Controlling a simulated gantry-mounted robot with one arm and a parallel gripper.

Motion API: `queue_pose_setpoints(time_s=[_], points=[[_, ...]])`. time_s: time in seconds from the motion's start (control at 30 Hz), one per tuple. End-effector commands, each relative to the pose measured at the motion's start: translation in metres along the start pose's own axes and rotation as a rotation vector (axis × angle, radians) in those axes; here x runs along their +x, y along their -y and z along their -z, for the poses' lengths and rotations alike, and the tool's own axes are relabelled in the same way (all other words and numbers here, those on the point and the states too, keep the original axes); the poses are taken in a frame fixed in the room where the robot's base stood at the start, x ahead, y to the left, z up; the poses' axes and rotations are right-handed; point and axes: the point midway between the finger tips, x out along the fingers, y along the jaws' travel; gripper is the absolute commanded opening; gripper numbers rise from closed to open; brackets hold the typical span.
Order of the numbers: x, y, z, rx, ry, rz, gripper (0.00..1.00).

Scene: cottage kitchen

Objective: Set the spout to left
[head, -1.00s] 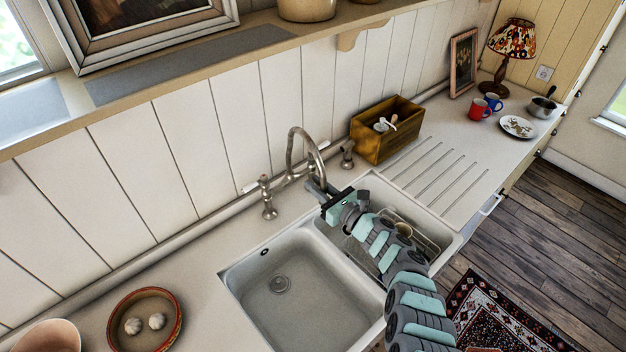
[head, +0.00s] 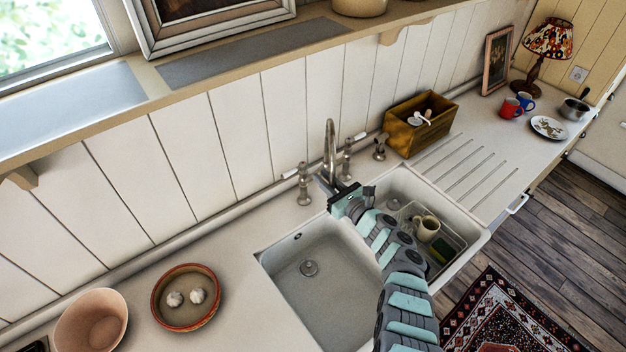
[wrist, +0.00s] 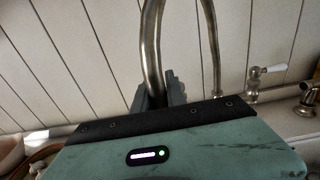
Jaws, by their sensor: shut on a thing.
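The metal gooseneck spout (head: 330,143) stands on the tap at the back of the double sink, between two tap handles. In the head view its arch looks narrow and almost edge-on, out over the divider side of the left basin (head: 325,285). My gripper (head: 327,184) is shut on the spout's down-turned end. In the wrist view the gripper's fingers (wrist: 157,93) stand on both sides of the thicker, nearer tube of the spout (wrist: 151,45). The spout's outlet is hidden by my gripper.
The right basin (head: 397,185) holds a rack with a cream mug (head: 426,228) and a green sponge (head: 441,250). A wooden box (head: 420,124) stands behind it. A bowl with garlic (head: 186,297) is left of the sink. One tap handle (wrist: 267,78) is close at right in the wrist view.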

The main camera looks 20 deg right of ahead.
Motion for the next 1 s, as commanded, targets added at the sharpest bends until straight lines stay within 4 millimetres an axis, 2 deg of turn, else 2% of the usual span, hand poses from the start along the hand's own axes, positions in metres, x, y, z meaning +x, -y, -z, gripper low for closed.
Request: queue_pose_setpoints(time_s=[0.13, 0.5, 0.53, 0.7, 0.8, 1.0], points=[[-0.004, 0.0071, 0.0038, -0.001, -0.007, 0.017, 0.0], [-0.0049, 0.0086, 0.0043, -0.001, -0.008, 0.02, 0.0], [-0.0049, 0.0086, 0.0043, -0.001, -0.008, 0.02, 0.19], [-0.0046, 0.008, 0.0033, 0.0, -0.006, 0.018, 0.33], [-0.0044, 0.0077, 0.0026, 0.0, -0.005, 0.017, 0.39], [-0.0044, 0.0075, 0.0017, 0.0, -0.003, 0.016, 0.39]])
